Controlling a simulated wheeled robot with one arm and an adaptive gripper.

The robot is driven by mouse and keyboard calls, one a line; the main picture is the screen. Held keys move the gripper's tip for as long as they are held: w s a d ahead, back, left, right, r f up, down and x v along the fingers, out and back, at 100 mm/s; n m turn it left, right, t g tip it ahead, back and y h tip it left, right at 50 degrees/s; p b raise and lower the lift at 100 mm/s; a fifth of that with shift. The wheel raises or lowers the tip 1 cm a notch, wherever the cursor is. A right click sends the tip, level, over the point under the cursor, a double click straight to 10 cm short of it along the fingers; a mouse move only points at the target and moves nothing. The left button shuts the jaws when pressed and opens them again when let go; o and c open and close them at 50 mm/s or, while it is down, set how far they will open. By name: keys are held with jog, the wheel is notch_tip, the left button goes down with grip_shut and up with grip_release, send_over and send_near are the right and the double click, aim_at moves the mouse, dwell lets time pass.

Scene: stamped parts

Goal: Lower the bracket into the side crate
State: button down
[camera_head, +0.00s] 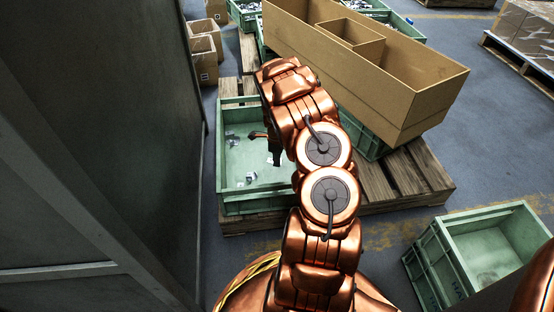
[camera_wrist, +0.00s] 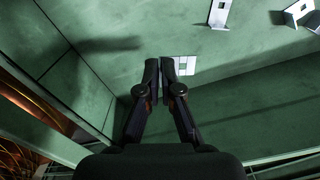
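My gripper (camera_wrist: 159,68) points down into the green crate on the pallet; its rim (camera_head: 222,150) shows in the head view. In the wrist view the two fingers are close together with only a thin gap, and I see nothing between them. A pale metal bracket with a square opening (camera_wrist: 185,65) shows just right of the right fingertip, partly hidden by it; it appears to lie on the crate floor. Another bracket (camera_wrist: 219,14) lies farther off, and one (camera_wrist: 297,12) is at the upper right. The side crate (camera_head: 437,262), green, stands on the floor at lower right, and its visible inside is empty.
A long cardboard box (camera_head: 400,90) rests over green crates just right of my arm. The wooden pallet (camera_head: 405,175) extends under it. A dark grey panel (camera_head: 100,150) stands close on the left. Bare floor lies between pallet and side crate.

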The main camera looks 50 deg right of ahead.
aim_at(277, 177)
jog(key=shift+f+b, duration=0.5)
jog(key=shift+f, duration=0.75)
jog(key=shift+f+b, duration=1.35)
jog(key=shift+f, duration=1.15)
dwell(1.7)
jog(key=c, duration=1.2)
grip_release()
jog(key=shift+c, duration=0.2)
jog(key=shift+r, duration=0.15)
notch_tip(277, 177, up, 12)
jog(key=shift+f, duration=0.1)
